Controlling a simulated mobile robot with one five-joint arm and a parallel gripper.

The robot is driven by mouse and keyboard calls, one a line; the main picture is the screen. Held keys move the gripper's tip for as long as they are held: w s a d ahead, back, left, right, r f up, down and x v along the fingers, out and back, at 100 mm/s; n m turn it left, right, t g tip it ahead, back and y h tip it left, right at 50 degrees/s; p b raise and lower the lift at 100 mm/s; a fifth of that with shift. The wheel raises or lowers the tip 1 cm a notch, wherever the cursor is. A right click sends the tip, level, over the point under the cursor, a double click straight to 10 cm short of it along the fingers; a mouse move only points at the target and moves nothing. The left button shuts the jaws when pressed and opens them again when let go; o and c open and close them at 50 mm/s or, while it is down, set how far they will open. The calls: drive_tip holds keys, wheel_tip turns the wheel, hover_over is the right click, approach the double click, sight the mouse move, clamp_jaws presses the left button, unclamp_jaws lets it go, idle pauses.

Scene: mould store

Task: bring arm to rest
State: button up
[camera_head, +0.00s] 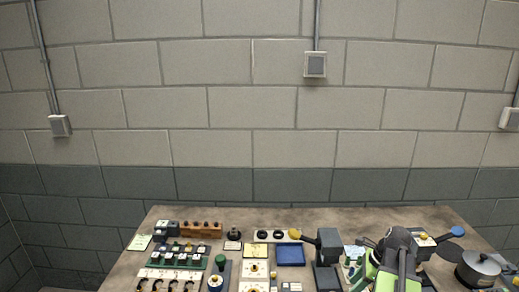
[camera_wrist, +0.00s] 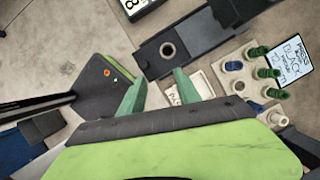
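My arm is at the lower right of the head view, its green and dark links over the right part of the table (camera_head: 340,216). The gripper's fingertips cannot be made out there. Nothing is held. Beyond the fingers lies a dark plate with a round hole (camera_wrist: 195,40). A dark slab with an orange dot (camera_wrist: 100,90) is beside the left finger; I cannot tell whether they touch.
A pale block with green and blue pegs (camera_wrist: 240,75) and a lettered card (camera_wrist: 292,62) are close on the right. On the table are a blue tray (camera_head: 291,261), a dark upright device (camera_head: 328,247), a lidded pot (camera_head: 478,268) and a wooden block (camera_head: 197,231). The front is crowded.

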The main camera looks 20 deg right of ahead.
drive_tip(key=w+a+f+n+g+h, duration=0.1)
drive_tip(key=w+a+n, duration=0.1)
drive_tip(key=a+n, duration=0.6)
drive_tip(key=w+a+f+n+h+b, duration=0.1)
drive_tip(key=w+a+f+n, duration=0.1)
drive_tip(key=a+n, duration=0.7)
drive_tip(key=w+a+f+n+g+h+b, duration=0.1)
drive_tip(key=a+n, duration=0.7)
drive_tip(key=a, duration=0.9)
drive_tip(key=shift+w+a+f+g, duration=0.25)
drive_tip(key=shift+w+a+g, duration=0.05)
drive_tip(key=shift+w, duration=0.6)
